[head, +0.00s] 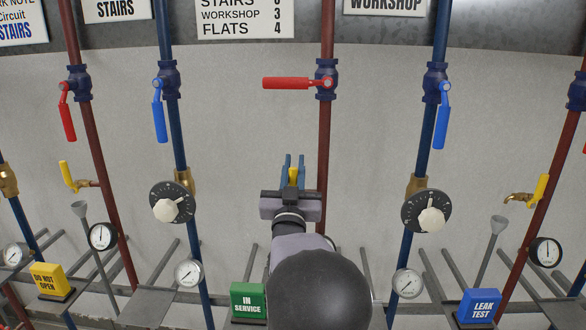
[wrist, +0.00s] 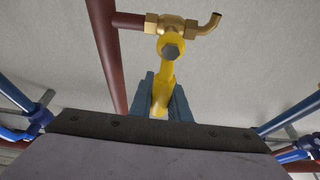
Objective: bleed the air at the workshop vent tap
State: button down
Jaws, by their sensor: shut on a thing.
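My gripper (head: 293,178) is in the middle of the head view, in front of the red pipe (head: 325,140) below the WORKSHOP sign (head: 385,6). It is shut on the yellow lever (wrist: 161,92) of a brass vent tap (wrist: 172,24). The lever's tip lies between both fingers. In the wrist view the lever runs from the tap's nut down towards me, across the line of the tap body and its spout (wrist: 210,22). In the head view only a bit of yellow (head: 293,176) shows between the fingers; the tap body is hidden.
A red lever (head: 286,83) stands crosswise on the same pipe above my gripper. A blue pipe (head: 430,125) with a dial valve (head: 426,211) stands to the right, another dial valve (head: 172,202) to the left. A green IN SERVICE block (head: 248,301) sits below.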

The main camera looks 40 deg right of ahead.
aim_at(293, 181)
jog(key=c, duration=1.7)
grip_release()
jog(key=shift+o, duration=0.2)
jog(key=shift+b+v, duration=0.45)
jog(key=shift+v, duration=3.25)
jog(key=shift+f, duration=0.1)
jog(key=shift+w, duration=0.1)
